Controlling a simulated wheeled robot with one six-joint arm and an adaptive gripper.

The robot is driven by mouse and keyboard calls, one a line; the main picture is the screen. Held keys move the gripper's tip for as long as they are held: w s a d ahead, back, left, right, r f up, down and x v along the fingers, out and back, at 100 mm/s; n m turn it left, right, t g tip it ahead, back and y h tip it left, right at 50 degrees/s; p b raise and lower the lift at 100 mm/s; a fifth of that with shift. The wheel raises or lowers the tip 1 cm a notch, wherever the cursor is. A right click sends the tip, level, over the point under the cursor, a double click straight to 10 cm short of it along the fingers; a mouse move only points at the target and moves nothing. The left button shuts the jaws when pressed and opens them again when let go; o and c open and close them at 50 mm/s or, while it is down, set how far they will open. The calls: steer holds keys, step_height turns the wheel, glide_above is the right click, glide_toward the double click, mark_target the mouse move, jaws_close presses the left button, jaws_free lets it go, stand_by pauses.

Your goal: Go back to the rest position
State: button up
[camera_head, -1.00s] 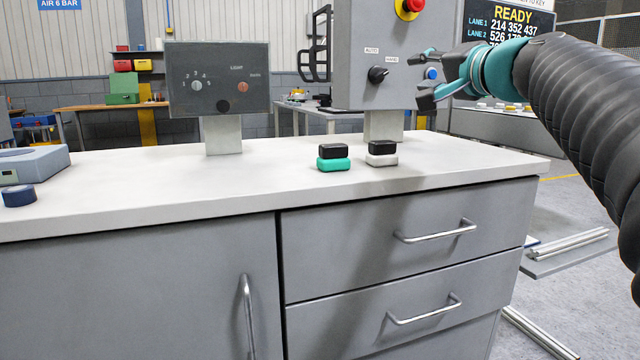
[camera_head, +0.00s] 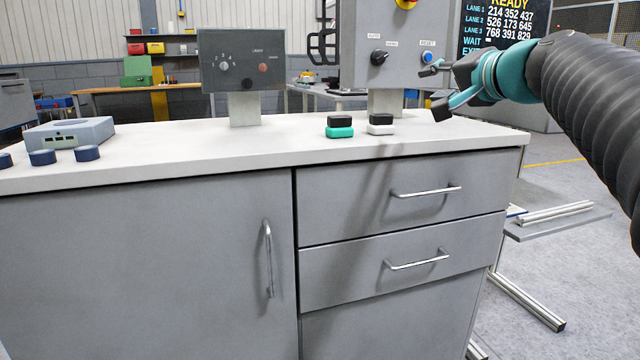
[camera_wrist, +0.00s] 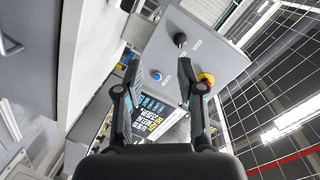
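My gripper (camera_head: 437,91) is at the right in the head view, in front of the tall grey control box (camera_head: 352,48). Its two fingers are spread apart with nothing between them. In the wrist view my gripper (camera_wrist: 160,95) also shows open fingers. Beyond them is the control box (camera_wrist: 208,48) with its black selector knob (camera_wrist: 180,39), blue reset button (camera_wrist: 156,75) and yellow-and-red stop button (camera_wrist: 206,79). The gripper appears apart from the box.
The white counter (camera_head: 250,150) carries a teal-and-black block (camera_head: 340,130), a white-and-black block (camera_head: 380,127), a small panel (camera_head: 243,60), a grey device (camera_head: 70,133) and several blue round pieces (camera_head: 87,153). A low stand with metal bars (camera_head: 555,218) is at the right. Open floor lies there.

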steer(key=s+f+n+g+h+p, duration=0.1)
steer(key=s+f+g, duration=0.25)
steer(key=f, duration=0.65)
steer(key=s+f+n+g+h, duration=0.15)
steer(key=s+f, duration=0.25)
steer(key=f, duration=0.5)
steer(key=s+a+f+n+g+h+p, duration=0.1)
steer(key=s+a+f+n+g+p, duration=0.1)
steer(key=s+f, duration=0.5)
steer(key=s+a+f+n+g+h+p, duration=0.1)
steer(key=s+a+f+n+g+p, duration=0.1)
steer(key=s+f, duration=0.6)
steer(key=s+n+g, duration=0.1)
steer(key=s, duration=0.5)
steer(key=shift+s+a+f, duration=0.15)
steer(key=shift+s+a, duration=0.1)
steer(key=shift+a, duration=0.05)
steer(key=shift+d+n+h, duration=0.1)
steer(key=shift+n+h, duration=0.15)
